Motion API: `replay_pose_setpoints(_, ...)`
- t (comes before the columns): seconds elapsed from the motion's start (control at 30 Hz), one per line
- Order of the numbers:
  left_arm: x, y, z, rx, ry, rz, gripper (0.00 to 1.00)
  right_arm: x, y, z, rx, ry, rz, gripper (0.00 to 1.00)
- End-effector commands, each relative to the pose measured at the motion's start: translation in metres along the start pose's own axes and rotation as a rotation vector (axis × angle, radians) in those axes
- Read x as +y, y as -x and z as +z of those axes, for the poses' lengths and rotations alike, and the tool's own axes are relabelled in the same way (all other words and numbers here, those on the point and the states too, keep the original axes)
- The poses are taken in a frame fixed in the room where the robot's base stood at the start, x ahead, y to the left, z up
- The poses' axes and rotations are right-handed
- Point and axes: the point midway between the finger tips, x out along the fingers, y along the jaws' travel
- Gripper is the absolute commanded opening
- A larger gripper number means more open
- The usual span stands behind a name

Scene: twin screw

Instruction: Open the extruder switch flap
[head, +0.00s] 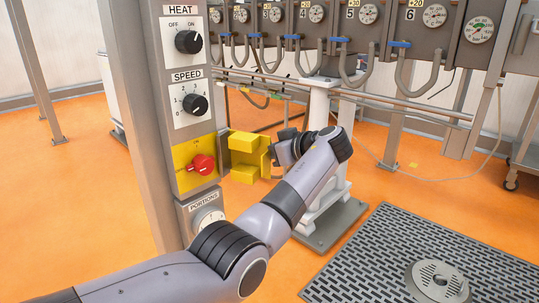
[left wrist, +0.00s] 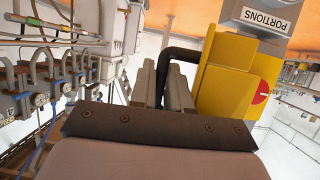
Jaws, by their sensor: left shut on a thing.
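The yellow extruder switch flap (head: 246,148) stands swung out to the right of its yellow panel (head: 183,157) on the grey column. The red switch knob (head: 201,164) is exposed on that panel. In the left wrist view, the flap (left wrist: 222,95) is right of my left gripper (left wrist: 165,80), with the red knob (left wrist: 261,92) beyond it. A black curved handle (left wrist: 181,54) runs from the flap to between the fingers, and my left gripper is shut on it. In the head view, my wrist mostly hides the fingers and handle. My right gripper is not in view.
HEAT (head: 188,41) and SPEED (head: 194,105) knobs sit above the switch, and a PORTIONS dial (head: 208,218) sits below. A white pedestal (head: 321,110) stands close behind my left wrist. A floor grate (head: 366,260) lies at lower right. Orange floor is open at left.

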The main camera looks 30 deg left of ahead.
Motion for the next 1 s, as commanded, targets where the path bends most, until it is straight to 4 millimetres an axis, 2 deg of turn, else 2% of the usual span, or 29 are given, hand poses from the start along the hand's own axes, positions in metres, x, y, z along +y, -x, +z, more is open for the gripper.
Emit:
replay_pose_setpoints(0.63,-0.0002,-0.0008,-0.0026,0.003,0.018,-0.025,0.0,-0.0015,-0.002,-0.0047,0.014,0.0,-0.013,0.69)
replay_pose_setpoints(0.67,-0.0002,-0.0008,-0.0026,0.003,0.017,-0.025,0.23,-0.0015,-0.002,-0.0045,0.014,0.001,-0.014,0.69)
replay_pose_setpoints(1.0,-0.0003,0.0033,-0.0034,0.004,0.017,-0.026,0.23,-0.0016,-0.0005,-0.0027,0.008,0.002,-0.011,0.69)
